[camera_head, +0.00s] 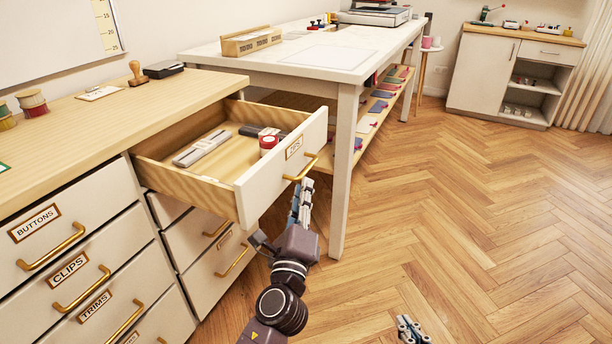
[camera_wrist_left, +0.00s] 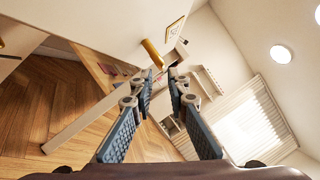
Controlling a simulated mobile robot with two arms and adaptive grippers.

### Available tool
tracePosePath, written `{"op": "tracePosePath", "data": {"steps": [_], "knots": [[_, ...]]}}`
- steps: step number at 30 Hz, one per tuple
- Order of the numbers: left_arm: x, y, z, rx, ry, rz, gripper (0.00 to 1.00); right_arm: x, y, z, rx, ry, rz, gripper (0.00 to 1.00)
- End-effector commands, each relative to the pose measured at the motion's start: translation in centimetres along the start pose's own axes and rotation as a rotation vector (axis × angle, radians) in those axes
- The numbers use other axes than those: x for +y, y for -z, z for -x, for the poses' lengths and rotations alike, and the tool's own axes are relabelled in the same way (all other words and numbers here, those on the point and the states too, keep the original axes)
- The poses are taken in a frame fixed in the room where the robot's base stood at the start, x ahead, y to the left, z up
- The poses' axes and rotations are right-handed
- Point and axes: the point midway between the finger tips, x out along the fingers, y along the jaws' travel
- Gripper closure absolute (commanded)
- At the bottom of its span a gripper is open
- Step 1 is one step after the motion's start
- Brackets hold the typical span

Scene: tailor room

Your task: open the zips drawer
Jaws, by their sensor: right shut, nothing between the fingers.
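The zips drawer (camera_head: 245,190) stands well pulled out of the cabinet, its label (camera_head: 294,147) on the front. Its brass handle (camera_head: 312,163) also shows in the left wrist view (camera_wrist_left: 152,53), just beyond the fingertips. My left gripper (camera_head: 304,184) is at the lower end of the handle, in front of the drawer. In the left wrist view its blue-padded fingers (camera_wrist_left: 161,76) are apart, with a gap between them. Whether they touch the handle I cannot tell. My right gripper (camera_head: 408,328) is shut and empty, low over the floor at the bottom edge.
Inside the drawer lie a grey packet (camera_head: 201,148), a dark item (camera_head: 262,131) and a red-and-white roll (camera_head: 268,143). Shut drawers, among them the buttons drawer (camera_head: 80,215), lie left and below. A white table (camera_head: 345,150) stands close behind. The floor at right is clear.

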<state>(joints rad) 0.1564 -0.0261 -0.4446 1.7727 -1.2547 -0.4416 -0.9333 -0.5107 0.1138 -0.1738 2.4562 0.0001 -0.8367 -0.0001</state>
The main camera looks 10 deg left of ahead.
Motion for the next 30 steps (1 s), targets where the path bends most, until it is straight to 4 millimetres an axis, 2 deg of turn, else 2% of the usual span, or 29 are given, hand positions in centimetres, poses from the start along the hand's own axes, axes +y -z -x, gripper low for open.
{"op": "tracePosePath", "data": {"steps": [3,9,25,28,30], "knots": [[0.0,0.1,2.3,0.002,-0.001,0.001,0.85,0.0,0.0,0.0,0.000,0.000,0.000,1.00],[0.0,0.0,4.3,0.000,0.000,0.000,0.85,0.0,0.0,0.0,0.000,0.000,0.000,1.00],[0.1,0.0,4.7,0.000,-0.002,0.005,0.85,0.0,0.0,0.0,-0.001,0.000,0.000,1.00],[1.0,-0.5,5.2,-0.002,-0.029,0.073,0.85,0.0,0.0,0.0,0.000,0.000,0.000,1.00],[2.5,-1.2,6.0,-0.007,-0.079,0.193,0.85,0.0,0.0,0.0,0.000,0.000,0.000,1.00]]}}
